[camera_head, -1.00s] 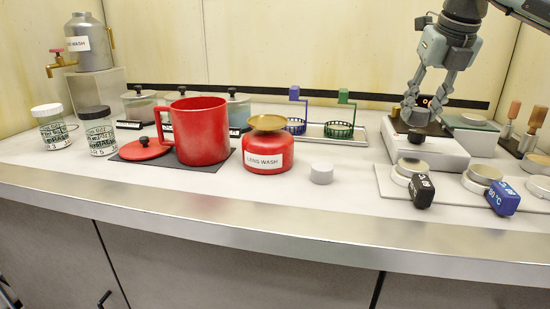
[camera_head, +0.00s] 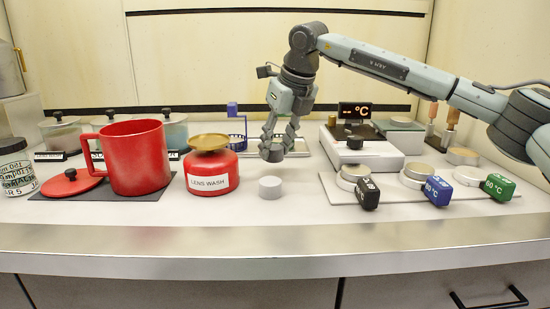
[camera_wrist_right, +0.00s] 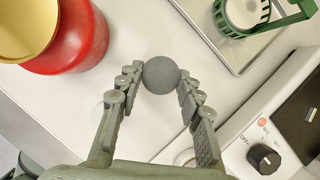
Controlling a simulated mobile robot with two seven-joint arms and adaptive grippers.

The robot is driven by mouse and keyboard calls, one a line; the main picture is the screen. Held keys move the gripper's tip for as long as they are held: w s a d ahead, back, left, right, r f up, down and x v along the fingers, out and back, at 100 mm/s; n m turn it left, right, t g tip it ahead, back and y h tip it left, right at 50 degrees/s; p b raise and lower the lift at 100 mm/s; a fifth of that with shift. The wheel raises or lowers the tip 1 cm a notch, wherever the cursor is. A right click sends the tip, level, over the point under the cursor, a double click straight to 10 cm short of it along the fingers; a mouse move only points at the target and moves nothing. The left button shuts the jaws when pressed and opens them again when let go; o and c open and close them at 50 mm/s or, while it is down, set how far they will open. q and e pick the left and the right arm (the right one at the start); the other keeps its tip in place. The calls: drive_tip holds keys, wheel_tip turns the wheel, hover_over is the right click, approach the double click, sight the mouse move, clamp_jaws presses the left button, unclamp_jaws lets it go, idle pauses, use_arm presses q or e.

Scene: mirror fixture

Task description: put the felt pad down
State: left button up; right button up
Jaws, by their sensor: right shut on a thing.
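The felt pad is a dark grey round piece (camera_head: 271,153) held at the fingertips of my right gripper (camera_head: 280,138). In the right wrist view the pad (camera_wrist_right: 161,75) sits between the two fingertips (camera_wrist_right: 158,84), which are shut on its sides. The gripper points down over the counter, behind a small pale grey cylinder (camera_head: 270,187) and between the red lens wash pot and the white hotplate. The pad looks a little above the counter; the exact gap is hard to tell. My left gripper is not in view.
The red lens wash pot (camera_head: 211,176) with its brass top stands left of the gripper. A white hotplate (camera_head: 372,158) with a knob stands right. A red mug (camera_head: 136,158), a basket rack (camera_head: 237,133) and tagged discs (camera_head: 420,173) are around. The front counter strip is clear.

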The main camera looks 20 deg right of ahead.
sight(279, 149)
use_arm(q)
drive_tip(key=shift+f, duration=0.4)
use_arm(e)
drive_tip(key=shift+f, duration=1.55)
drive_tip(key=shift+f, duration=0.15)
drive_tip(key=o, duration=0.6)
drive_tip(key=shift+c, duration=0.2)
drive_tip(key=o, duration=0.5)
drive_tip(key=shift+c, duration=0.2)
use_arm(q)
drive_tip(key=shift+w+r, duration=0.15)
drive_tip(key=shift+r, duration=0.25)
